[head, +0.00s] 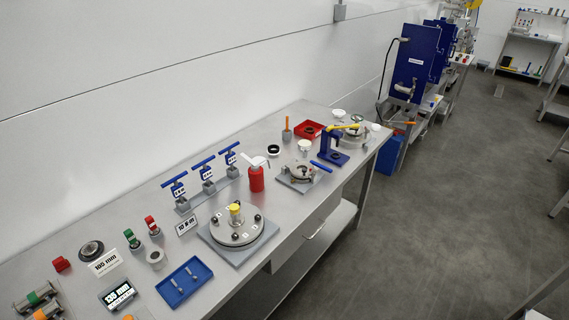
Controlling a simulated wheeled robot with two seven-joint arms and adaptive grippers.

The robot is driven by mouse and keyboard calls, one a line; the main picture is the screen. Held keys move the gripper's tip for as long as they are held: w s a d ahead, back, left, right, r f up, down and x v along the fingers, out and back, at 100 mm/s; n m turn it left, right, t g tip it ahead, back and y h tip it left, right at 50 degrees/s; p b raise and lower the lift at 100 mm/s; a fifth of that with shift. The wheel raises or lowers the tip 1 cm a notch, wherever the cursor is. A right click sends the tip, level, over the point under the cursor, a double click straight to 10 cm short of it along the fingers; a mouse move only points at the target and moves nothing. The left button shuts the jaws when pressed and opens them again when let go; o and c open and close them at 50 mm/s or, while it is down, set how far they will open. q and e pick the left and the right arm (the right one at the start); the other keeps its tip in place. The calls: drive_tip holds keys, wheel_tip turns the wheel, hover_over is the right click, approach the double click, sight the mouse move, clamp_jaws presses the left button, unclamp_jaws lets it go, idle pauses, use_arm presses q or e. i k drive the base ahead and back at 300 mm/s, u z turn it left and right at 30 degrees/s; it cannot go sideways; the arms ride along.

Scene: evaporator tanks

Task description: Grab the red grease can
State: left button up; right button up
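The red grease can (256,180) stands upright on the long grey workbench (110,228), near the middle of its length. A light-coloured lever or spout sits on its top. Nothing holds the can. Neither of my grippers shows in the head view.
Left of the can is a rack of blue T-handled tools (207,180). In front is a round flange plate (262,238) with a yellow-topped part; to the right is a clamp fixture (298,176). A blue tray (184,283) lies at the near side. Open floor (450,210) lies right of the bench.

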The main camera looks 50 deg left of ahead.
sight(255, 177)
drive_tip(key=i, duration=2)
drive_tip(key=u, duration=3.65)
drive_tip(key=i, duration=0.5)
drive_tip(key=u, duration=0.05)
